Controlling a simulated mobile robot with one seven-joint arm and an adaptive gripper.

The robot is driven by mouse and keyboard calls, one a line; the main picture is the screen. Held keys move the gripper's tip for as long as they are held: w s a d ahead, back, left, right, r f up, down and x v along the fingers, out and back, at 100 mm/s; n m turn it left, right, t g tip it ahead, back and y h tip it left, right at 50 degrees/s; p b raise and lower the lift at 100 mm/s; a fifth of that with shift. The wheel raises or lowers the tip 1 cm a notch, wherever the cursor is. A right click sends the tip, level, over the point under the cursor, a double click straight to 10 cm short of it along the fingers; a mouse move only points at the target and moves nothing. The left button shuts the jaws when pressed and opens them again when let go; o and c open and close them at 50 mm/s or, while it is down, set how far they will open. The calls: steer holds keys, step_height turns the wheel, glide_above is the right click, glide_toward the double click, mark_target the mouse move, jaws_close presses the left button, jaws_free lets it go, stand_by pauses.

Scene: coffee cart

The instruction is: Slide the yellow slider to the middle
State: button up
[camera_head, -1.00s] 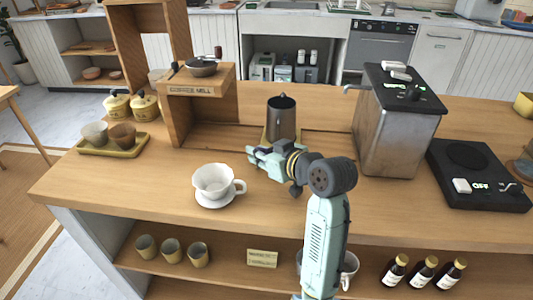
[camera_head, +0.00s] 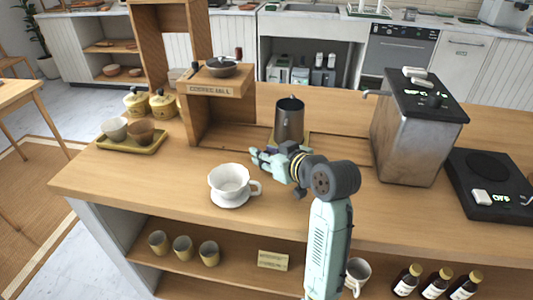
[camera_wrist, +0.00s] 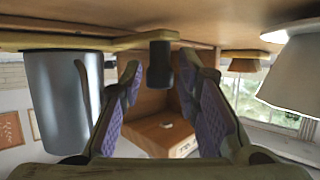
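The yellow slider (camera_head: 304,142) is low on the counter between the mill stand and the steel machine, with a metal jug (camera_head: 290,120) on it. In the upside-down wrist view the slider (camera_wrist: 60,43) shows under the jug (camera_wrist: 65,100). A short yellow piece with a dark knob (camera_wrist: 159,66) appears between my fingers; whether it belongs to the slider is unclear. My gripper (camera_head: 255,158) reaches in at the slider's front left, in front of the mill stand's opening. In the wrist view my fingers (camera_wrist: 160,78) are apart, with visible gaps beside the knob; no contact can be made out.
The white cup (camera_head: 230,183) stands close to my gripper, front left. The wooden mill stand (camera_head: 216,87) is left of the jug. The steel machine (camera_head: 405,145) and black scale (camera_head: 487,180) stand right. A tray (camera_head: 150,145) with small cups is farther left.

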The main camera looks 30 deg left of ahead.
steer(key=shift+o, duration=0.6)
steer(key=v, duration=1.2)
